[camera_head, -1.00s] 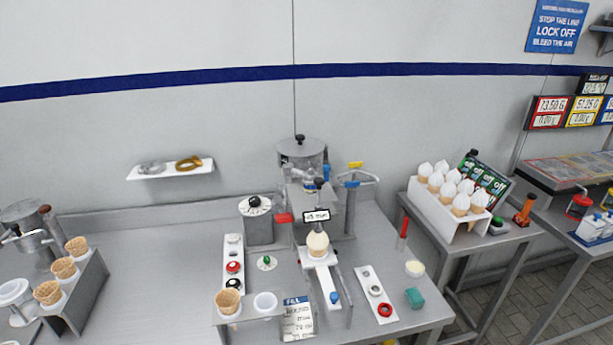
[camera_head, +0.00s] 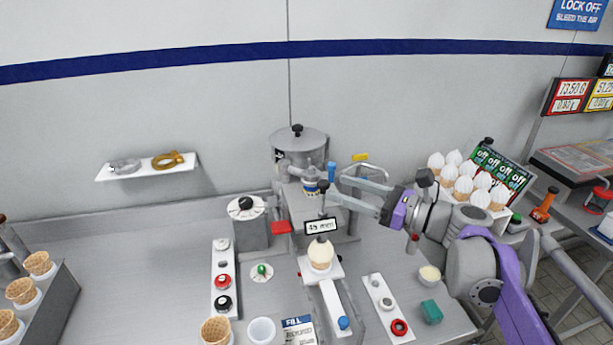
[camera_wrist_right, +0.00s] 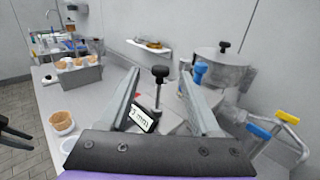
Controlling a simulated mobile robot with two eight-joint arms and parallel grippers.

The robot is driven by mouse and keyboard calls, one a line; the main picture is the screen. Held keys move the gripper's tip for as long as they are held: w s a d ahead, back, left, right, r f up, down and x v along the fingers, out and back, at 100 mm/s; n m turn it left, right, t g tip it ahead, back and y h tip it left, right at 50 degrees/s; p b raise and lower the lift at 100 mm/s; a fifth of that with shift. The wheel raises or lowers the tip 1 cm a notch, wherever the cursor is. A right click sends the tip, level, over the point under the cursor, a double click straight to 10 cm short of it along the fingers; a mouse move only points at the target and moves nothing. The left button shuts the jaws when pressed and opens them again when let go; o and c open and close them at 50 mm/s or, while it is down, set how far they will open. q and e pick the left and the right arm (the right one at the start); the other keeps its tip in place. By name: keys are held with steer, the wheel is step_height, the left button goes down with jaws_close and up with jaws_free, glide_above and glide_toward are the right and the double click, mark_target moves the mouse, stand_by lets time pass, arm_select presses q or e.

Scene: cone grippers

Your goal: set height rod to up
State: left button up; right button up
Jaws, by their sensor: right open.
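The height rod is a thin upright rod with a black knob (camera_head: 323,186), standing behind a small display (camera_head: 321,225) that reads about 45 mm. In the right wrist view the knob (camera_wrist_right: 160,72) shows between my finger tips, with the display (camera_wrist_right: 144,118) below it. My right gripper (camera_head: 336,187) reaches in from the right, its two fingers apart on either side of the rod near the knob. I see no finger closed on it. A filled cone (camera_head: 320,252) stands below the display.
A steel hopper (camera_head: 298,146) and a blue-handled valve (camera_head: 331,172) stand close behind the rod. A grey box with a dial (camera_head: 247,207) stands left. The counter's left middle is clear.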

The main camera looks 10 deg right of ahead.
steer(key=x, duration=0.8)
steer(key=shift+w+a+p, duration=0.1)
steer(key=shift+w+p, duration=0.1)
steer(key=shift+p, duration=0.15)
jaws_close()
stand_by(1.0)
